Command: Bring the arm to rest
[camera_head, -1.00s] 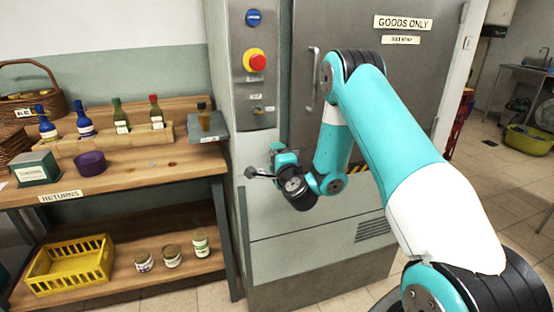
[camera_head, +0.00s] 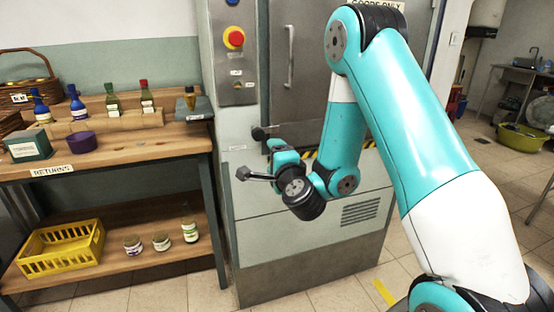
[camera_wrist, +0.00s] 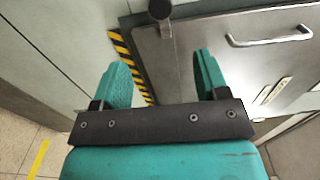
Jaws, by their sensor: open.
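My gripper (camera_wrist: 160,82) is open and empty in the wrist view, its two teal fingers apart with the grey cabinet behind them. In the head view my gripper (camera_head: 262,156) is at the end of the folded teal and white arm, in front of the grey goods lift cabinet (camera_head: 290,258). The arm is raised, with its elbow high near the top of the picture and the wrist hanging lower, left of the forearm. I cannot tell the exact gap between gripper and cabinet.
A wooden bench (camera_head: 150,146) marked RETURNS stands at left with several bottles, a green box (camera_head: 28,146) and a purple bowl (camera_head: 82,142). Open tiled floor (camera_head: 470,215) lies at right.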

